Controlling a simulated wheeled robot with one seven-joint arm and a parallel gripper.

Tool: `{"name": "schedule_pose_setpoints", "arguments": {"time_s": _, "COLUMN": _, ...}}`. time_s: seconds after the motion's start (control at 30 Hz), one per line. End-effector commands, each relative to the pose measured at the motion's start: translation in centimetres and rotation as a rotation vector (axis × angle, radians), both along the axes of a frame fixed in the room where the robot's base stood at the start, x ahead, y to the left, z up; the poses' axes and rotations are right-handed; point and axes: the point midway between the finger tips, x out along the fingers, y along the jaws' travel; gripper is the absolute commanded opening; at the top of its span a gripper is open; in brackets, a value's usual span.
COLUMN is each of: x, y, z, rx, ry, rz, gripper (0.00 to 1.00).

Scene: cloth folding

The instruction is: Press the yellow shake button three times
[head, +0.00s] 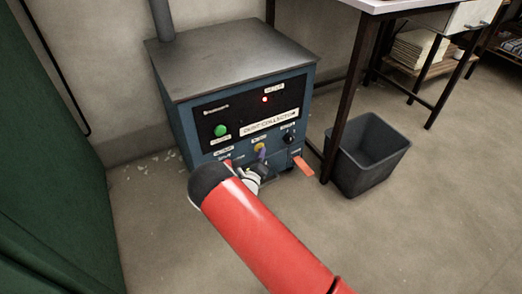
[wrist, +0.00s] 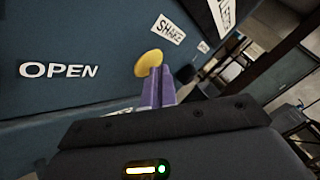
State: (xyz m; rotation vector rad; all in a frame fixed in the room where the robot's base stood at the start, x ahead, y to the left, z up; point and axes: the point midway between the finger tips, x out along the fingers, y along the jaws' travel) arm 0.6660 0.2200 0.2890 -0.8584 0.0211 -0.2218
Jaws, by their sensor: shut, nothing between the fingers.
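The yellow shake button (head: 259,147) is on the lower front of a blue dust collector cabinet (head: 176,124). In the wrist view the yellow button (wrist: 148,63) is a round cap beside a white "SHAKE" label (wrist: 168,29). My gripper (head: 262,152) is at the cabinet front by the button. Its purple fingers (wrist: 157,70) are shut together with nothing between them. The fingertips overlap the button's lower right edge in the wrist view. I cannot tell whether they touch it or whether it is pushed in.
A green button (head: 221,130), a lit red lamp (head: 264,99), a black knob (head: 289,138) and an orange handle (head: 303,166) are on the cabinet front. An "OPEN" label (wrist: 58,70) is left of the button. A grey bin (head: 370,178) stands right, by a table leg (head: 345,105).

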Motion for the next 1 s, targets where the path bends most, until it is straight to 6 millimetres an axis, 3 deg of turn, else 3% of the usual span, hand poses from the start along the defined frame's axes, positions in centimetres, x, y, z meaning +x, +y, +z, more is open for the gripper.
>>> {"name": "schedule_pose_setpoints", "arguments": {"time_s": 0.37, "x": 0.0, "y": 0.0, "z": 0.1, "rx": 0.000, "ry": -0.001, "rz": 0.002, "gripper": 0.00}}
{"name": "schedule_pose_setpoints", "arguments": {"time_s": 1.0, "x": -2.0, "y": -1.3, "z": 0.0, "rx": 0.000, "ry": -0.001, "rz": 0.001, "gripper": 0.00}}
